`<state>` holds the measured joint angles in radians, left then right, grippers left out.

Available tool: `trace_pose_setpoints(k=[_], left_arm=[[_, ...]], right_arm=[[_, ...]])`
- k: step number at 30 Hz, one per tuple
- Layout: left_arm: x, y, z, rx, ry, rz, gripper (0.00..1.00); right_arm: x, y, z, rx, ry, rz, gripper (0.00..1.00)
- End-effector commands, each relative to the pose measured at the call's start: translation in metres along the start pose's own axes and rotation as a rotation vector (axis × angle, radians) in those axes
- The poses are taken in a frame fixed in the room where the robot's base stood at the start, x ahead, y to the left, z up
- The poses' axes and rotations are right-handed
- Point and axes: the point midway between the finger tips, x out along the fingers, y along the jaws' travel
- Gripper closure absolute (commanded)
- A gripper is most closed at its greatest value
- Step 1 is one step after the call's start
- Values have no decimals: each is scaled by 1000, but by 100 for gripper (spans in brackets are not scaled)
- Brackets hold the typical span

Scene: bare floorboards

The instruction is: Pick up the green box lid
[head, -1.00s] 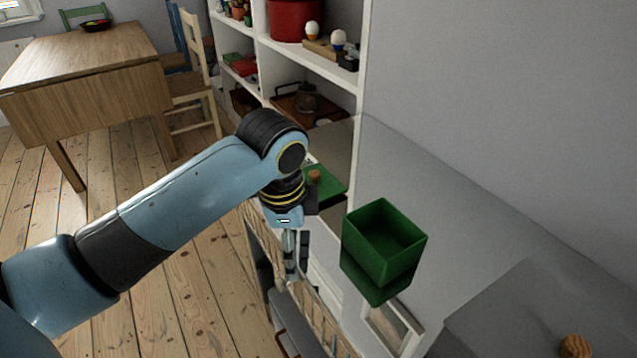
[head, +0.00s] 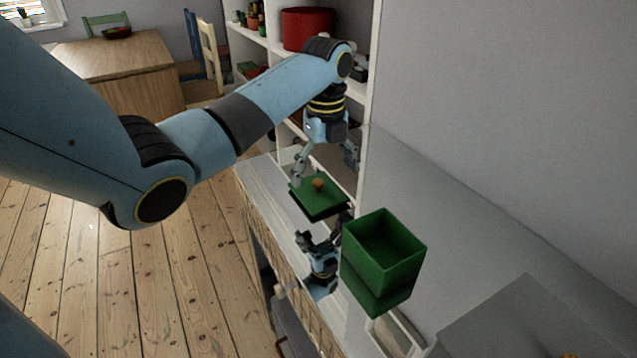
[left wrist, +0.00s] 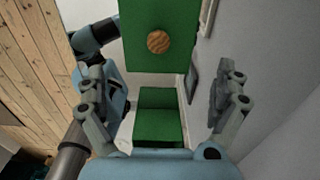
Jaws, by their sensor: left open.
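The green lid (head: 309,201) is a flat square with a round wooden knob (head: 318,183) on top. It lies on the glossy grey counter, left of and behind the open green box (head: 383,260). My left gripper (head: 326,170) is open and empty, pointing down above the lid, with its fingers spread to either side of the knob in the picture. In the left wrist view the lid (left wrist: 160,17) and knob (left wrist: 158,41) show beyond the spread fingers (left wrist: 163,100). I cannot tell whether a fingertip touches the lid. My right gripper is not in view.
The counter (head: 440,215) mirrors the box and my gripper. White shelves (head: 372,100) with a red pot (head: 306,29) stand behind the lid. A grey block (head: 510,320) sits at the lower right. A wooden table (head: 125,60) stands far left on bare floorboards.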

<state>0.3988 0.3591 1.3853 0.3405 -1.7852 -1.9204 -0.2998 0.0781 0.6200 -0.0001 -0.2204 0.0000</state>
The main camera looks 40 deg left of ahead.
Motion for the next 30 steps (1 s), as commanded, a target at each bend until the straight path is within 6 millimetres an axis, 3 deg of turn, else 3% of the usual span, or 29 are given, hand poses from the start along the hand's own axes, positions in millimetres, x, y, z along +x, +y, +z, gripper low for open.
trace_pose_setpoints(k=[12, 20, 30], left_arm=[[52, 3, 1, -1, -1, -1, 0], [55, 3, 2, -1, -2, -2, 0], [55, 3, 2, -1, -2, -1, 42]], right_arm=[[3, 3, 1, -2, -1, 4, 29], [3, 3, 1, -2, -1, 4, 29], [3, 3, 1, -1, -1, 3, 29]])
